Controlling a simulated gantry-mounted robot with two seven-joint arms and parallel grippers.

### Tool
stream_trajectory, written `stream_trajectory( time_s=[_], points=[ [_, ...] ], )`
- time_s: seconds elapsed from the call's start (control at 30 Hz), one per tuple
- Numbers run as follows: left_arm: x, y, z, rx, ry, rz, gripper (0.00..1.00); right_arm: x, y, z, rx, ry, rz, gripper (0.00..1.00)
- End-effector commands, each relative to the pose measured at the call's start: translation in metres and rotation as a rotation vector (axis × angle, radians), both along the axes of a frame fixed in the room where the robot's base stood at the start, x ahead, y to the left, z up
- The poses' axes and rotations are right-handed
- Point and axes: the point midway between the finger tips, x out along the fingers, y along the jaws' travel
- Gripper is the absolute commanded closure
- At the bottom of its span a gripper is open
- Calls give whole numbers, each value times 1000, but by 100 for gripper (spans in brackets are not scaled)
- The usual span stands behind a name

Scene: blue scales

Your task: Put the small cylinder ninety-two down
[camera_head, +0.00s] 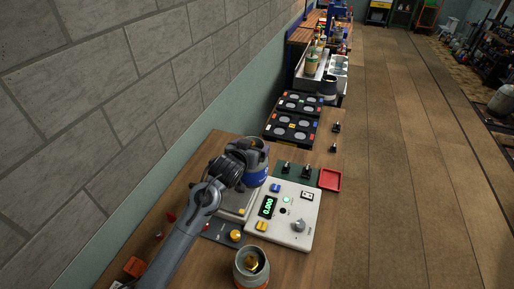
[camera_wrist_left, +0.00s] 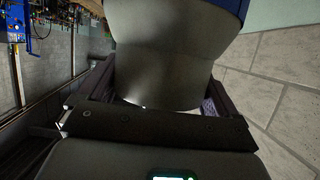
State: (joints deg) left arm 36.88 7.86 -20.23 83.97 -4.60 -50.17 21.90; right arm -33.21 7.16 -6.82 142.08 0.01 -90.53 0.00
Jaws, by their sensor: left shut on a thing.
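A grey cylinder with a blue band (camera_head: 258,175) is in my left gripper (camera_head: 241,158), over the far end of the scale's pan. In the left wrist view the cylinder (camera_wrist_left: 165,55) fills the space between the two dark fingers. No number can be read on it. The blue scale's white control panel (camera_head: 286,215) stands on the wooden bench, with a green display (camera_head: 268,207) that seems to read 0.000. The pale pan (camera_head: 232,206) lies to its left, partly hidden by my arm. I cannot tell whether the cylinder touches the pan. The right gripper is not in view.
A red tray (camera_head: 330,180) and small black weights (camera_head: 307,171) lie beyond the panel. Black burner-like plates (camera_head: 291,128) are farther back.

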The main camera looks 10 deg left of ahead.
Motion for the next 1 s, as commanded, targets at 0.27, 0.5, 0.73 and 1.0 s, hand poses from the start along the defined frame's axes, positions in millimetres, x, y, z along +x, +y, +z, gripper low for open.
stream_trajectory(
  time_s=[0.27,0.5,0.73,1.0],
  points=[
    [-6,49,-23,-2,-9,1,92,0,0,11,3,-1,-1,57],
    [-9,71,-37,-2,-11,0,92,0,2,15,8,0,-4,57],
    [-10,75,-43,-3,-10,-1,92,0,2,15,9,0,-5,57],
    [-10,75,-71,-3,-9,-1,92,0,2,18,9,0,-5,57]
  ],
)
